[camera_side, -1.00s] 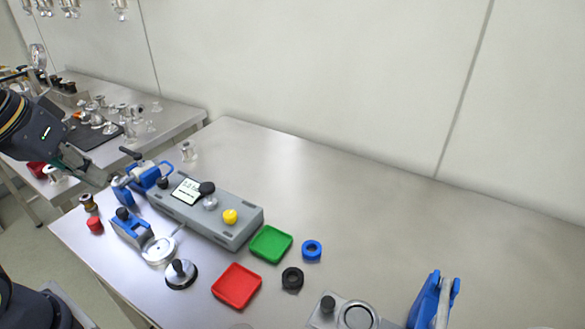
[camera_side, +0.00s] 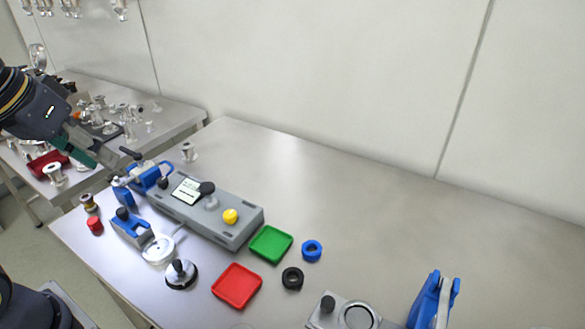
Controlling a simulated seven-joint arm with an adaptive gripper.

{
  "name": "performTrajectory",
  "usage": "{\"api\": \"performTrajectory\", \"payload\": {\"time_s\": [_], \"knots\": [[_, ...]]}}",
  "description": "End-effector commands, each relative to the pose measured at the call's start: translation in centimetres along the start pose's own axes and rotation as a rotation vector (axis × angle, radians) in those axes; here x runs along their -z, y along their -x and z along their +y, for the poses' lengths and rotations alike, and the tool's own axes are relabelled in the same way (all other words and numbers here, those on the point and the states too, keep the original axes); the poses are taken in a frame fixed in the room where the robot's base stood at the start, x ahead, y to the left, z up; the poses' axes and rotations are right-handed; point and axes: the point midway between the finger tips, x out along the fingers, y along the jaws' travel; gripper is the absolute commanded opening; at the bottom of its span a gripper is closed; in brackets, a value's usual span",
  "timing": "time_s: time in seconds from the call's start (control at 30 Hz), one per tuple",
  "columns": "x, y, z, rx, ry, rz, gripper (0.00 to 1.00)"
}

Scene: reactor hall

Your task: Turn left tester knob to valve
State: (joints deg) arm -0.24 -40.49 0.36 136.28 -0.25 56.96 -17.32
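The grey tester (camera_side: 236,233) sits on the metal table, with a small lit display (camera_side: 187,190) on its top. A black knob (camera_side: 207,188) and a yellow knob (camera_side: 230,216) are on its top, with a silver part between them. Another dark knob (camera_side: 162,182) is at the tester's left end, beside a blue clamp (camera_side: 147,174). The knob settings are too small to read. My gripper (camera_side: 114,160) is at the upper left, close to the tester's left end and apart from the knobs as far as I can see. Its finger opening cannot be made out.
A blue holder (camera_side: 130,228) with a white disc (camera_side: 159,249) stands in front of the tester. A red tray (camera_side: 237,286), green tray (camera_side: 271,243), blue ring (camera_side: 312,250) and black ring (camera_side: 292,278) lie nearby. The table's back right is clear.

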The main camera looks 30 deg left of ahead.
Motion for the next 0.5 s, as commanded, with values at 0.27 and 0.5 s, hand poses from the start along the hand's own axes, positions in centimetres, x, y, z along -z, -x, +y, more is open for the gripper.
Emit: {"api": "performTrajectory", "payload": {"time_s": [0.27, 0.5], "knots": [[9.9, -0.4, -1.1, 0.117, 0.557, -0.132, 0.55], [16.7, -6.8, -5.9, 0.280, 0.906, -0.252, 0.55]]}}
